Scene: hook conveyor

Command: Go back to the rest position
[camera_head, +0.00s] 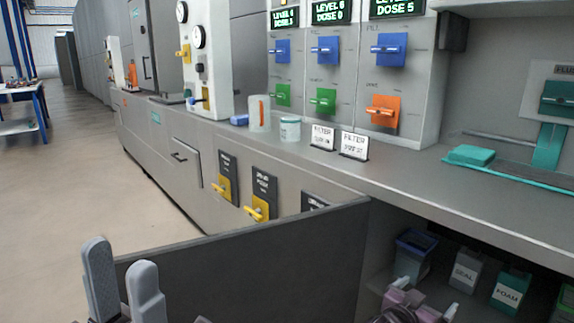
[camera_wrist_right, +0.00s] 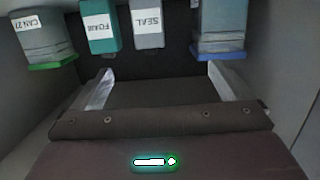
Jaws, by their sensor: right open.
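My left gripper (camera_head: 122,262) is at the lower left of the head view, in front of the dark open door panel. Its two grey fingers stand upright with a gap between them and nothing in it. My right gripper (camera_head: 428,298) is low at the bottom of the head view, at the open compartment under the counter. In the right wrist view its two fingers (camera_wrist_right: 163,85) are wide apart, with nothing between them.
The compartment holds a SEAL container (camera_head: 464,272), a FOAM container (camera_head: 509,292) and a blue-rimmed bin (camera_head: 414,250). A CAN container (camera_wrist_right: 43,37) shows in the wrist view. The dark door panel (camera_head: 250,265) stands between my grippers. The counter edge (camera_head: 440,200) overhangs the compartment.

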